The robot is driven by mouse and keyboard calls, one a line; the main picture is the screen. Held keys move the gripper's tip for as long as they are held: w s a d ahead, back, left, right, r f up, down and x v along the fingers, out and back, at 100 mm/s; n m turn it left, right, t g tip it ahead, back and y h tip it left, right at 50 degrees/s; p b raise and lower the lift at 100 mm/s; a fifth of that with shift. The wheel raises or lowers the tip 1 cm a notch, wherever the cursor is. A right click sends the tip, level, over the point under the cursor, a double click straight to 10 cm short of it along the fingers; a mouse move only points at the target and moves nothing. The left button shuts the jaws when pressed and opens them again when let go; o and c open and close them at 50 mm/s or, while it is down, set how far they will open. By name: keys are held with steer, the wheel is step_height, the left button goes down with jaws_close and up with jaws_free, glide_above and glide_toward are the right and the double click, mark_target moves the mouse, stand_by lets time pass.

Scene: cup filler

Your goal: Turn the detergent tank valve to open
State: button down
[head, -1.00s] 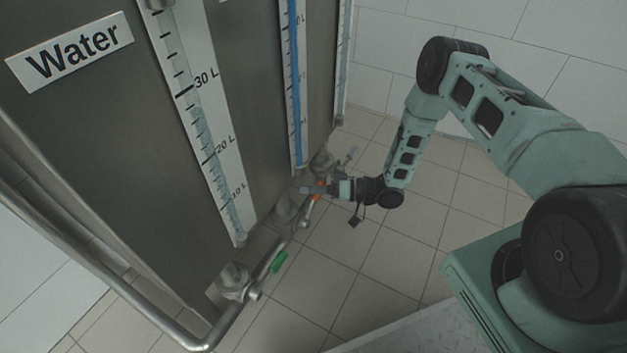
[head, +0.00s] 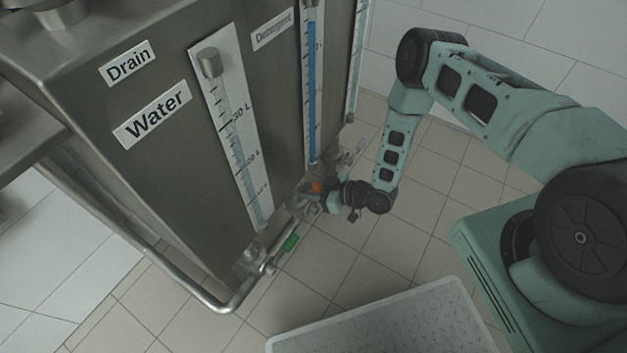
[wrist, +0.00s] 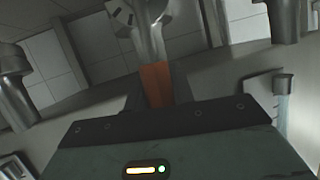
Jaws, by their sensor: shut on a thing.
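The detergent tank, with its label (head: 272,28) and a blue-filled level gauge (head: 313,80), stands at the centre of the head view. Below this gauge is a valve with an orange handle (head: 317,187). My gripper (head: 318,198) is at this handle, low beside the tank wall. In the wrist view the orange handle (wrist: 156,84) runs up from my gripper's front edge to a grey metal valve body (wrist: 146,22). My gripper is shut on the handle.
A water gauge (head: 238,135) and a green valve handle (head: 290,243) are to the left. A metal pipe (head: 150,262) runs along the tank's base. A pale speckled platform (head: 385,318) is at the bottom. Tiled floor (head: 425,225) is open to the right.

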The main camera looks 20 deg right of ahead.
steer(key=shift+s+a+n+h+p, duration=0.3)
steer(key=shift+s+a+p, duration=0.05)
steer(key=shift+p, duration=0.05)
steer(key=shift+f, duration=0.1)
steer(key=c, duration=1.2)
jaws_free()
steer(key=p+v, duration=0.4)
steer(key=v, duration=1.3)
steer(key=shift+s, duration=0.2)
